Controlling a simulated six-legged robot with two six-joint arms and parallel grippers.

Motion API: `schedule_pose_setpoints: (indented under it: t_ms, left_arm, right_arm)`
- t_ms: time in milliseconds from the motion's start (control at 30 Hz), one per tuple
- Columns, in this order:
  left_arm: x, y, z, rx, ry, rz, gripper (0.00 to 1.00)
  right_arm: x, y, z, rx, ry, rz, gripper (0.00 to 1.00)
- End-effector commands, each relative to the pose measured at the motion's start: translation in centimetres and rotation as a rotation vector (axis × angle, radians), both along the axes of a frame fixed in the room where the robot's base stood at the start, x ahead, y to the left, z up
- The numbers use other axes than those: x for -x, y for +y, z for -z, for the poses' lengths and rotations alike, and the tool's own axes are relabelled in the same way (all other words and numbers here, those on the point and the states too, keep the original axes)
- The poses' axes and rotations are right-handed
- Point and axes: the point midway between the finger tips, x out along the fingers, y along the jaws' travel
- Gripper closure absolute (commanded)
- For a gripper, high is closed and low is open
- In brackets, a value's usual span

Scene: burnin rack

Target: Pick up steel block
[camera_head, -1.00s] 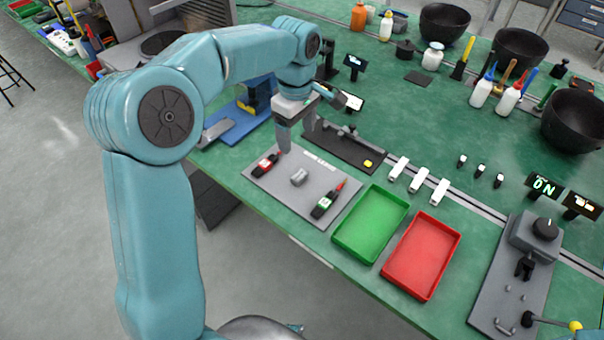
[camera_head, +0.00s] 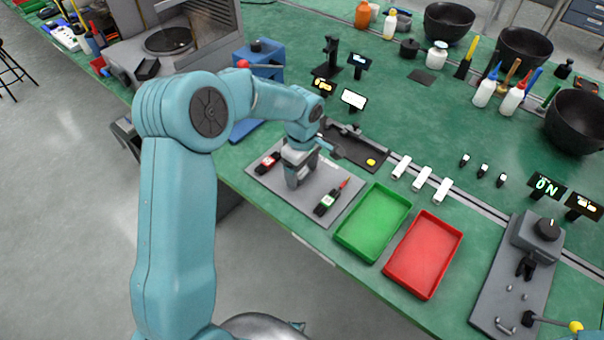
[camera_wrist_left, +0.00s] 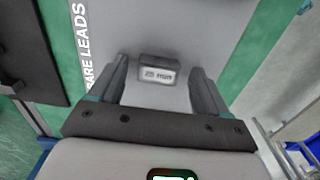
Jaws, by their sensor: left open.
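The steel block (camera_wrist_left: 158,72) is a small grey block with a printed label that seems to read "25 mm". It lies on the grey mat (camera_wrist_left: 200,25) lettered "BARE LEADS". In the left wrist view it sits between and slightly beyond the fingertips of my left gripper (camera_wrist_left: 158,78), with a gap on each side. My left gripper (camera_head: 297,178) is open and low over the grey mat (camera_head: 322,214) in the head view, where it hides the block. My right gripper is not in view.
A green tray (camera_head: 372,222) and a red tray (camera_head: 423,255) stand to the right. A dark fixture (camera_head: 358,149) lies behind.

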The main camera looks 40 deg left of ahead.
Motion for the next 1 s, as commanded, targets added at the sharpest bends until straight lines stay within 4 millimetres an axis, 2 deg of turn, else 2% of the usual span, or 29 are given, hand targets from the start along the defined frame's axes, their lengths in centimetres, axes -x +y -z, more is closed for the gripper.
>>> schedule_pose_setpoints:
  t_ms: [133, 333, 600, 767, 867, 1000]
  left_arm:
    - [0.0, 0.0, 0.0, 0.0, 0.0, 0.0, 0.23]
    - [0.0, 0.0, -0.1, 0.0, -0.001, 0.0, 0.89]
    - [0.0, 0.0, -0.2, -0.001, -0.002, 0.0, 0.9]
    - [-0.1, 0.0, -1.2, -0.002, -0.004, 0.001, 0.9]
    - [-0.1, 0.0, -2.6, -0.002, -0.006, 0.001, 0.9]
    - [-0.2, 0.0, -6.1, -0.001, -0.01, 0.0, 0.9]
  right_arm:
    - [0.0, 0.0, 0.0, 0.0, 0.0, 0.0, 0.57]
    - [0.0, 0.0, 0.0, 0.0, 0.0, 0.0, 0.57]
    - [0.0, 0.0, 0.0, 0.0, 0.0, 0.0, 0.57]
    - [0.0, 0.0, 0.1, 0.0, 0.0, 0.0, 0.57]
    - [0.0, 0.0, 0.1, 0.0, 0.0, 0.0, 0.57]
    - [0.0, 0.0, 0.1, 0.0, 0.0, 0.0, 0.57]
